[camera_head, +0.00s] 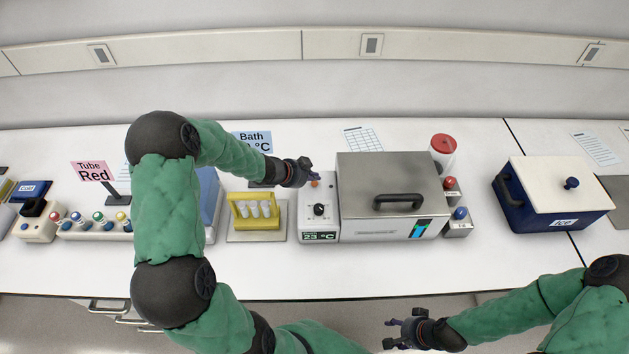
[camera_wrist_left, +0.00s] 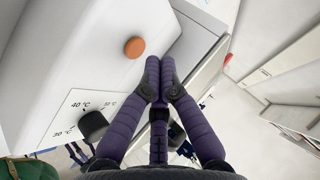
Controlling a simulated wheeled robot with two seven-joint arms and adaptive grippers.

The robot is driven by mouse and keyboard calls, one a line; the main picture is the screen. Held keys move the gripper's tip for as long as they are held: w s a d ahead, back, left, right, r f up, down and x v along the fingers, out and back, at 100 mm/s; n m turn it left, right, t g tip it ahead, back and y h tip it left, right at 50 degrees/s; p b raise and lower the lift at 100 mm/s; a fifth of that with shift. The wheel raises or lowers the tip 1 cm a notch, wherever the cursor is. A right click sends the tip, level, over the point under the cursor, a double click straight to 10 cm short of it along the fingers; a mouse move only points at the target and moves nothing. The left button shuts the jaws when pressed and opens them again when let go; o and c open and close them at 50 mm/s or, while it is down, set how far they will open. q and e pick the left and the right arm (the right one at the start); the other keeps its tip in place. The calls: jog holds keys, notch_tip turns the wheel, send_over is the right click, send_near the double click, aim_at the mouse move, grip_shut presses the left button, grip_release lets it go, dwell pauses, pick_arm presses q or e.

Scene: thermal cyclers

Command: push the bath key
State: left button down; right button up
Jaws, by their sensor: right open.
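The bath is a steel-lidded box (camera_head: 390,185) with a white control panel on its left side. The panel has an orange round key (camera_head: 315,183), a black dial (camera_head: 319,210) and a display (camera_head: 320,236) reading 23 °C. My left gripper (camera_head: 309,170) is just beyond the orange key, over the back of the panel. In the left wrist view, its fingertips (camera_wrist_left: 160,65) are together and empty, to the right of the orange key (camera_wrist_left: 134,47) and apart from it in the picture. My right gripper (camera_head: 394,332) is open and empty in front of the bench.
A yellow tube rack (camera_head: 255,208) stands left of the bath. Red and blue buttons (camera_head: 460,214) and a red-capped bottle (camera_head: 443,150) stand on its right. A blue ice box (camera_head: 553,195) is farther right. My left arm partly hides the Bath sign (camera_head: 252,139).

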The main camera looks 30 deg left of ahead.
aim_at(313, 184)
pick_arm(q)
jog(key=shift+r+p, duration=2.65)
jog(key=shift+r, duration=0.05)
jog(key=shift+f, duration=0.1)
